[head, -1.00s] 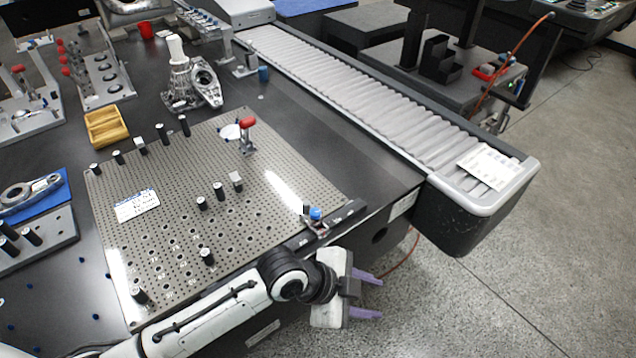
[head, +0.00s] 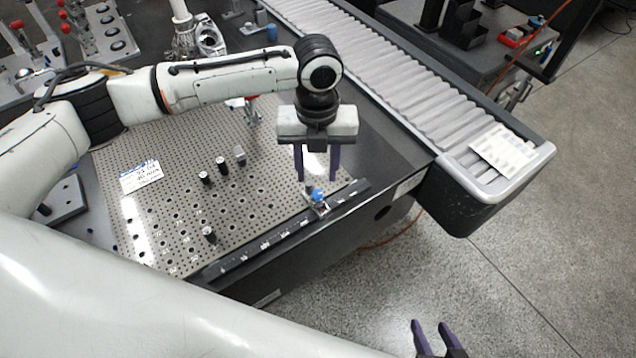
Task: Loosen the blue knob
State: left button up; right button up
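The blue knob (head: 317,194) sits on a small silver fixture on the dark rail (head: 264,242) along the front edge of the perforated plate (head: 150,215). My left gripper (head: 317,179) hangs with its purple fingers pointing down, spread apart and empty. Its fingertips show just above the knob in the picture, one to each side of it. I cannot tell the height gap between them. My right gripper (head: 434,326) is at the bottom edge, over the floor, with its fingers apart and empty; its body is cut off by the frame.
Black pins (head: 205,178) stand on the plate, with a white label (head: 140,176) beside them. A roller conveyor (head: 400,95) runs behind and to the right. The floor at right is clear.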

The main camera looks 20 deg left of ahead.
aim_at(317, 193)
pick_arm(q)
notch_tip(317, 193, down, 7)
jog(key=shift+r, duration=0.1)
dwell(0.3)
grip_shut()
